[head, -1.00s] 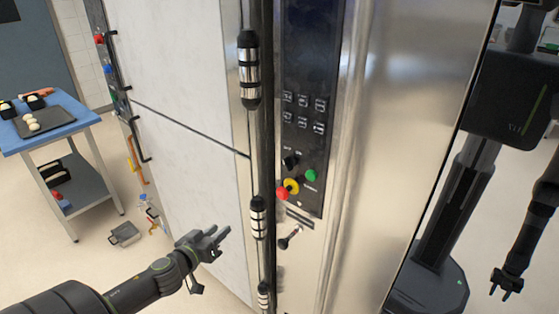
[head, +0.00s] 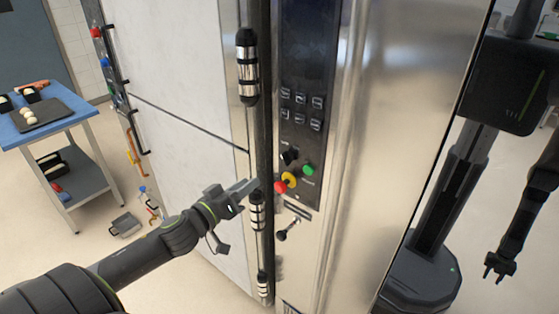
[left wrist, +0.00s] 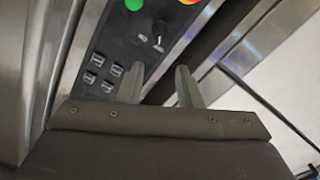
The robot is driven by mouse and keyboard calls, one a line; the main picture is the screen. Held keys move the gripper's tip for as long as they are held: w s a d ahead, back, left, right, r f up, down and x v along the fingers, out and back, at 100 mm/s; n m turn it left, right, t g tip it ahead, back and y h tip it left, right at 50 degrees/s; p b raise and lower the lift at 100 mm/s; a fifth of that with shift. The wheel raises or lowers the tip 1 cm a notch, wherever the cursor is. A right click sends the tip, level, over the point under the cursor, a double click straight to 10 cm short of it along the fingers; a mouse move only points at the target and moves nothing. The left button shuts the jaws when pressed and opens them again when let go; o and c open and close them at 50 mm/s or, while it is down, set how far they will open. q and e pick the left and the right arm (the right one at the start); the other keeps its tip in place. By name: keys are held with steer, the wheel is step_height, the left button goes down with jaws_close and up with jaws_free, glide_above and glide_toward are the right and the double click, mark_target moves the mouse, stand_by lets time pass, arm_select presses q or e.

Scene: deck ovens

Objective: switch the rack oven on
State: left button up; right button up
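The rack oven's dark control panel (head: 306,110) is on a tall steel post in the middle of the head view. Low on it are a black knob (head: 290,157), a green button (head: 308,170) and a red-and-yellow button (head: 288,181). Rows of small switches (head: 301,110) sit above them. My left gripper (head: 250,186) is open and empty, just left of the red part in the picture. In the left wrist view, the two fingers of my gripper (left wrist: 158,78) are apart; the black knob (left wrist: 159,36) and green button (left wrist: 135,4) show beyond them. Contact cannot be told.
Black-and-chrome hinges (head: 247,68) run down beside the panel. A small lever (head: 287,230) sticks out below it. A pale oven door (head: 175,70) is at left, a blue table (head: 25,137) farther left. A dark machine (head: 440,220), possibly a reflection, shows at right.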

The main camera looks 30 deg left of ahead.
mark_target(282, 158)
arm_select(q)
steer(key=w, duration=0.9)
steer(key=w+d+b, duration=0.1)
steer(key=w, duration=0.3)
steer(key=shift+w+d, duration=0.1)
steer(key=shift+w, duration=0.15)
jaws_close()
